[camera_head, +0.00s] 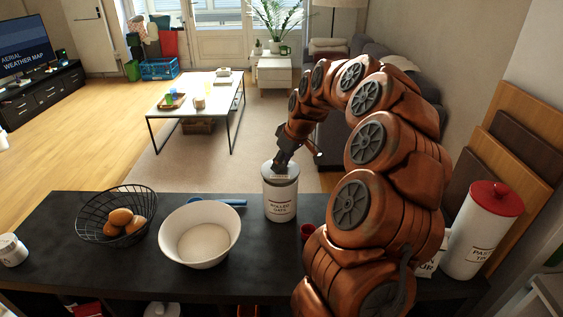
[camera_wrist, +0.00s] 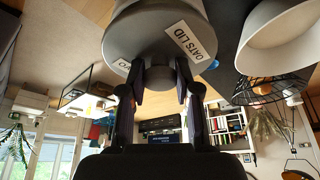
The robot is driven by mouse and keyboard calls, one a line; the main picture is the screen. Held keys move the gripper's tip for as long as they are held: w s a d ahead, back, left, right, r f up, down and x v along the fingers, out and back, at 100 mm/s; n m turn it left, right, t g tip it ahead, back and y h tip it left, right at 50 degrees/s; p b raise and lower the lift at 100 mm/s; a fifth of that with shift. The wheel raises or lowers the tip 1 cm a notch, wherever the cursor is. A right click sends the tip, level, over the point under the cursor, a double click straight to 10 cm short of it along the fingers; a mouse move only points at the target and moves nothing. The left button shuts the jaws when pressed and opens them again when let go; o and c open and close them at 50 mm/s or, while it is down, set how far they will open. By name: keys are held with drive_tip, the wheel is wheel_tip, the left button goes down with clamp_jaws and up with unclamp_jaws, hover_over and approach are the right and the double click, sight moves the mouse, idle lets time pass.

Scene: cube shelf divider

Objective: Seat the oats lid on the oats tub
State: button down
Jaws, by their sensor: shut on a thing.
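The oats tub (camera_head: 280,204) is a pale cylinder labelled "ROLLED OATS", standing upright near the far edge of the dark counter. The grey oats lid (camera_wrist: 140,42) carries an "OATS LID" label. My gripper (camera_wrist: 159,82) is shut on the lid's knob, one finger on each side, in the wrist view. In the head view my gripper (camera_head: 280,164) reaches down over the tub, with the lid at the tub's mouth. I cannot tell whether the lid rests fully on the rim or is slightly above it. The lid hides most of the tub in the wrist view.
On the dark counter (camera_head: 60,245) stand a white bowl (camera_head: 200,250), a wire basket (camera_head: 90,230) with brown eggs, and a blue spoon (camera_head: 230,202). A red-lidded pasta canister (camera_head: 477,240) stands right of my arm. A small red cup (camera_head: 307,232) is near the tub.

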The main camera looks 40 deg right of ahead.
sight(284, 162)
drive_tip(key=shift+f+b, duration=0.6)
drive_tip(key=shift+f, duration=0.4)
idle(0.6)
drive_tip(key=c, duration=1.2)
unclamp_jaws()
drive_tip(key=shift+o, duration=0.4)
drive_tip(key=o, duration=0.5)
drive_tip(key=shift+r, duration=0.15)
drive_tip(key=shift+v, duration=3.85)
